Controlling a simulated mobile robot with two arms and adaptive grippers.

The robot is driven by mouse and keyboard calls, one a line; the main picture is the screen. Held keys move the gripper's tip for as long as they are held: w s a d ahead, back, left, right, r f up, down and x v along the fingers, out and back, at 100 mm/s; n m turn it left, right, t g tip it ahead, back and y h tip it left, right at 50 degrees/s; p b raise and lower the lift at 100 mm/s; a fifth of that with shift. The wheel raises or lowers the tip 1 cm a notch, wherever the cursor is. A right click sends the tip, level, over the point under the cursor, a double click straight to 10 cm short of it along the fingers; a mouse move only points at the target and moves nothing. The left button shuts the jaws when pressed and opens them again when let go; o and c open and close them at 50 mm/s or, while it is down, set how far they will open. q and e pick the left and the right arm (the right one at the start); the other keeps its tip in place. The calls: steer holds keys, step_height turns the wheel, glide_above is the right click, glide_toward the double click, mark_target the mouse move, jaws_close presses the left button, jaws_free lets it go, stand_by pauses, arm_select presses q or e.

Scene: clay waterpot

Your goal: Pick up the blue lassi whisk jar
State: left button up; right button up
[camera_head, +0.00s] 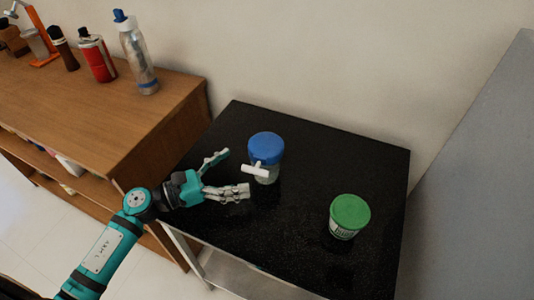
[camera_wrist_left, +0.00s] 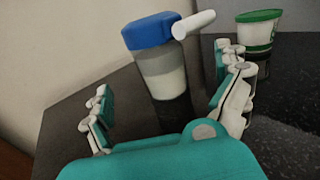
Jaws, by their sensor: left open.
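The blue lassi whisk jar (camera_head: 266,149) stands upright on the black tabletop. It has a blue lid, a white handle sticking out to the side and a clear body with pale contents. My left gripper (camera_head: 230,172) is open and empty, just left of the jar, with its fingers pointing toward it. In the left wrist view the jar (camera_wrist_left: 160,65) stands ahead, beyond and between the two spread fingers (camera_wrist_left: 168,100), its handle pointing right above the right finger. I cannot see any contact. My right gripper is not in view.
A green-lidded tub (camera_head: 349,215) stands on the black table (camera_head: 290,235), right of the jar. A wooden shelf unit (camera_head: 150,120) on the left holds a clear bottle (camera_head: 138,55) and a red can (camera_head: 97,58). A grey panel (camera_head: 480,190) rises at the right.

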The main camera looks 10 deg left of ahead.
mark_target(252, 164)
arm_select(q)
steer(key=x, duration=0.3)
steer(key=shift+r+p, duration=0.1)
steer(key=shift+p, duration=0.2)
steer(key=shift+w+d, duration=0.35)
steer(key=shift+d, duration=0.05)
steer(key=p+x, duration=0.2)
steer(key=x, duration=0.2)
steer(key=shift+w+d+r, duration=0.1)
steer(key=shift+w+r, duration=0.05)
steer(key=shift+w+d, duration=0.25)
steer(key=shift+d, duration=0.05)
steer(key=shift+c, duration=0.3)
steer(key=c, duration=1.4)
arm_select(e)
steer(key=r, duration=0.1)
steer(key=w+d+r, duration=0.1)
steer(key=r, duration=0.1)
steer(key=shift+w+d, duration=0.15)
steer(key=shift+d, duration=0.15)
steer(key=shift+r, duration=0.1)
